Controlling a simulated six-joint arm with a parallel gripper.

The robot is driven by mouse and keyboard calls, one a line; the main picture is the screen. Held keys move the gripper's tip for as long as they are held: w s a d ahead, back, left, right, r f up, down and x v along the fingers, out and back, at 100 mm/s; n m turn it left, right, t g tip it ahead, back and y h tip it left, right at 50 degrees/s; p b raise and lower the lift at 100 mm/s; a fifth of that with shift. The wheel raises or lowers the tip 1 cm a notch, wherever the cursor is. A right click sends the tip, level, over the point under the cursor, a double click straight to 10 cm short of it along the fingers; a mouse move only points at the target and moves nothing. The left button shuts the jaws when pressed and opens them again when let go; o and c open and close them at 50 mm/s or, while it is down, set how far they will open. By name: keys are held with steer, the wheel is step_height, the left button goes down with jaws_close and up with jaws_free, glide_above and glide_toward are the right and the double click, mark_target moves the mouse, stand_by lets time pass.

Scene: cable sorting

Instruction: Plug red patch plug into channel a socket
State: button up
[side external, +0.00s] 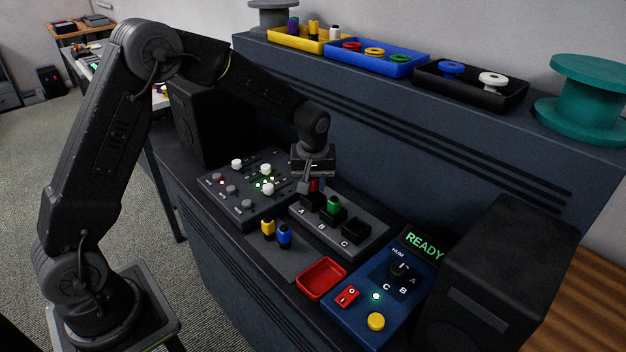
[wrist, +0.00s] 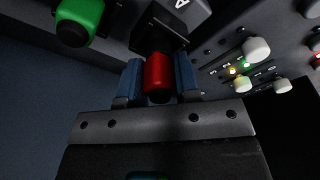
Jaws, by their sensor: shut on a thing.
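The red patch plug (wrist: 158,72) is held between the blue finger pads of my gripper (side external: 313,184) in the wrist view. In the side view only a bit of the red plug (side external: 318,184) shows under the gripper. My gripper is shut on it, directly over the channel A socket (side external: 311,202), a black block at the left end of the grey A-B-C panel (side external: 326,230). In the wrist view the plug's far end meets the opening of the black socket (wrist: 158,36); I cannot tell how deep it sits. A green plug (side external: 333,206) stands upright in socket B. Socket C (side external: 356,228) is empty.
A mixer with white knobs (side external: 240,190) is at left. A red tray (side external: 322,279) and a blue control box (side external: 366,305) showing READY are at right. Dark speakers flank the desk.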

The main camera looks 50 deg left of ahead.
steer(key=shift+f, duration=0.85)
steer(key=o, duration=1)
steer(key=shift+s+f, duration=0.1)
steer(key=shift+s, duration=0.05)
steer(key=o, duration=0.4)
steer(key=shift+d, duration=0.1)
steer(key=shift+r, duration=3.65)
